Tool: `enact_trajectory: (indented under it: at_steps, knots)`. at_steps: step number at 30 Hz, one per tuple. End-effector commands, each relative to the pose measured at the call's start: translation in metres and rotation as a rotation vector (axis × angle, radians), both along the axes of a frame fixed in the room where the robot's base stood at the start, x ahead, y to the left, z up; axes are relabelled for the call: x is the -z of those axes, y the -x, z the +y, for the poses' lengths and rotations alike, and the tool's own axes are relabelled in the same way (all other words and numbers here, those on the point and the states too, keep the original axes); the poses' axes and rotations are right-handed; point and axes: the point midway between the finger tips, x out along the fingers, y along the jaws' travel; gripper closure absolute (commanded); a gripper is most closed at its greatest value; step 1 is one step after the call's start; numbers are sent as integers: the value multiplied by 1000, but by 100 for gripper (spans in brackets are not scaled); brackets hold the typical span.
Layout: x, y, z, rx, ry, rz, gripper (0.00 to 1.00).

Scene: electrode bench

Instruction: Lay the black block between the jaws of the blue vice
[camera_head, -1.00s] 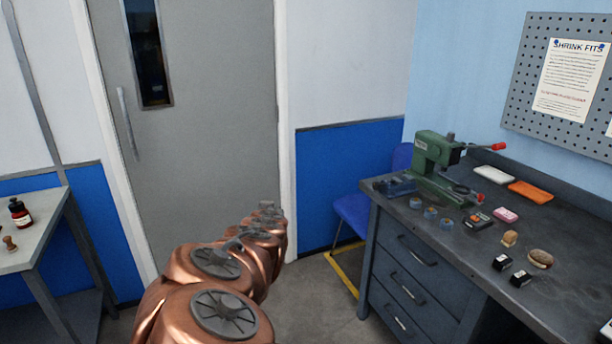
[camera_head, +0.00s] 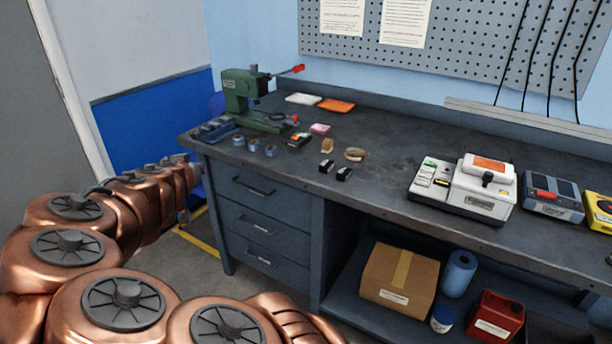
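Two small black blocks with pale markings sit side by side on the dark bench top, a left one (camera_head: 326,166) and a right one (camera_head: 344,173). I cannot tell which is the task's block. The blue vice (camera_head: 214,130) is small and low, at the bench's left end in front of the green press. Its jaws are too small to make out. My copper arm reaches in from the lower left. A small grey part at its far end, seemingly my gripper (camera_head: 184,216), is left of the bench, apart from blocks and vice. Its fingers cannot be made out.
The green press (camera_head: 242,95) has a red-tipped lever. Several blue-grey rings (camera_head: 254,146), a brush (camera_head: 355,154) and a pink item (camera_head: 320,129) lie nearby. A white device (camera_head: 466,188) stands to the right. Drawers (camera_head: 263,210) fill the bench's left front.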

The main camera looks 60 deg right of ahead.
Motion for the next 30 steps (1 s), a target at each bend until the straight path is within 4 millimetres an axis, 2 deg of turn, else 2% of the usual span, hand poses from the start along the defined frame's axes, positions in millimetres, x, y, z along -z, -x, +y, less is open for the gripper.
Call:
enact_trajectory:
  at_steps: [1, 6, 14, 18, 24, 30]
  knots:
    - [9, 10, -20, 43, 1, -1, 100]
    - [19, 44, -74, 171, 0, -2, 100]
    - [34, 108, -150, 373, -1, -4, 100]
    - [40, 149, -187, 483, 0, -2, 100]
    - [46, 208, -231, 632, 0, -4, 100]
    - [49, 254, -257, 738, 0, -2, 100]
